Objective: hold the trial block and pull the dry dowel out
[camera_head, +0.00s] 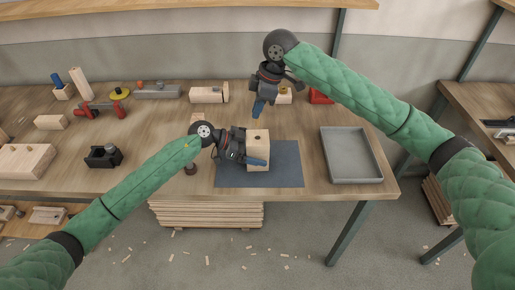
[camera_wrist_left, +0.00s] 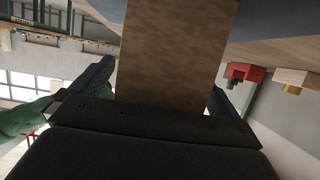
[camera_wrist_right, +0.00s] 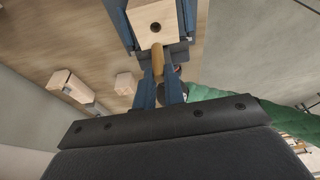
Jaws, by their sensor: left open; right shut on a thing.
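The trial block (camera_head: 257,138), pale wood with a dark hole in its top, stands on the dark mat (camera_head: 285,172). My left gripper (camera_head: 257,158) is open around it, one finger on each side; the block also fills the middle of the left wrist view (camera_wrist_left: 175,50). My right gripper (camera_head: 262,105) is raised above and behind the block. In the right wrist view its fingers are shut on the light brown dowel (camera_wrist_right: 157,62). The block's hole (camera_wrist_right: 155,27) shows open and empty there, with the dowel apart from it. The dowel is hidden in the head view.
A grey tray (camera_head: 350,180) lies at the right of the bench. Wooden blocks (camera_head: 209,94), a red clamp-like tool (camera_head: 97,109) and a black device (camera_head: 103,156) stand to the left and back. A red object (camera_head: 320,96) is behind the tray.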

